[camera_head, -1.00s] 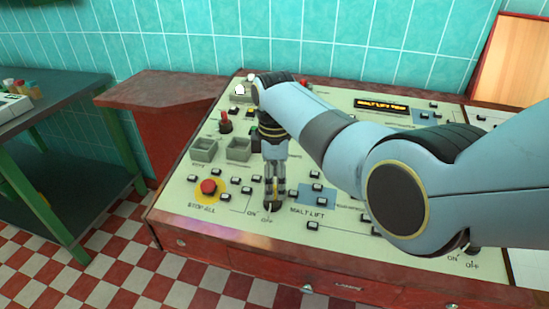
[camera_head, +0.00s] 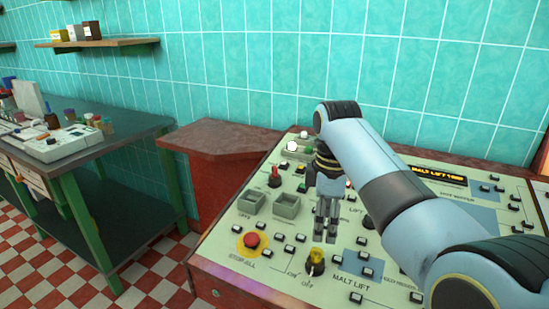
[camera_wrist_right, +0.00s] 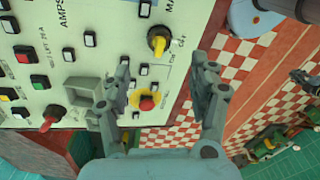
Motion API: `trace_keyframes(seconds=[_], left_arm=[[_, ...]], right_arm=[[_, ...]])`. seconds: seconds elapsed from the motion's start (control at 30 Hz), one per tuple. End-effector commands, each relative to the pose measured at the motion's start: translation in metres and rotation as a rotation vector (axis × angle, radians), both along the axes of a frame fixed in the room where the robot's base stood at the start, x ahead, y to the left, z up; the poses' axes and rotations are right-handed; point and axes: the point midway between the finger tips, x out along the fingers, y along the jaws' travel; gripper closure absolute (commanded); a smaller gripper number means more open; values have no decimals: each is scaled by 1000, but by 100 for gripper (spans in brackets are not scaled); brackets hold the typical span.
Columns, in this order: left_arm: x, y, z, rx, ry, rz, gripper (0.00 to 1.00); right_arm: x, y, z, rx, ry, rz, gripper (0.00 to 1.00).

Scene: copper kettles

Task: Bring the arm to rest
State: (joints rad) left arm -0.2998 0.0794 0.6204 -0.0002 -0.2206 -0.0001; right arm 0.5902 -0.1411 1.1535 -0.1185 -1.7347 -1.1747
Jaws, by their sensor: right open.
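My right gripper (camera_head: 326,240) hangs fingers-down over the control panel (camera_head: 225,248), open and empty. It stands apart from the yellow MALT LIFT knob (camera_head: 315,260), just behind it in the head view. In the right wrist view, the spread fingers of the right gripper (camera_wrist_right: 164,82) frame a red stop button (camera_wrist_right: 147,103). The yellow knob (camera_wrist_right: 158,43) shows above and between the fingers there, with nothing touching it. I cannot tell the knob's exact setting. My left gripper does not show clearly in any view.
The panel carries several buttons, grey square sockets (camera_head: 287,206) and a red STOP-ALL button (camera_head: 251,241). A red cabinet (camera_head: 215,175) stands left of it. A green-legged table (camera_head: 110,140) with small items is further left. A shelf (camera_head: 100,44) hangs above.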

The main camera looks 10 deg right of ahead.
Motion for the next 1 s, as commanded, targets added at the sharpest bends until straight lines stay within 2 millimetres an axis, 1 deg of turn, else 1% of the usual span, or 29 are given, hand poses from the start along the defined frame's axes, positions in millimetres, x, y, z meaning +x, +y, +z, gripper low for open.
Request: trace_keyframes(seconds=[0.03, 0.07, 0.17, 0.2, 0.23, 0.27, 0.3, 0.4, 0.5, 0.6, 0.7, 0.8, 1.0], left_arm=[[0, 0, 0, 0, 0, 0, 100], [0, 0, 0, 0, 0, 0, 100], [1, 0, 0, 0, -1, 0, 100], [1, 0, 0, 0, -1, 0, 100], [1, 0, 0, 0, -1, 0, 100], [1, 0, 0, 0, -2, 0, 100], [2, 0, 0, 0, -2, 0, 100], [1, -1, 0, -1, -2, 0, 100], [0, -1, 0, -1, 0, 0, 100], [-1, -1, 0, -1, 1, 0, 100], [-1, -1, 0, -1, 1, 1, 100], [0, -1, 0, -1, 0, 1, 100], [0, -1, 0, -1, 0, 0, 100]], right_arm=[[-12, -8, -11, -2, -3, -47, 39], [-20, -14, -17, -2, -12, -88, 39], [-61, -38, -40, -6, -51, -273, 39], [-82, -49, -47, -6, -73, -362, 39], [-99, -57, -51, -6, -92, -429, 39], [-116, -64, -54, -5, -110, -493, 39], [-138, -73, -55, -4, -133, -572, 39], [-182, -87, -49, 8, -185, -727, 39], [-216, -94, -40, 22, -221, -834, 39], [-243, -98, -29, 39, -250, -916, 39], [-266, -100, -17, 57, -271, -982, 39], [-285, -101, -4, 77, -290, -1038, 39], [-317, -100, 20, 113, -315, -1126, 39]])
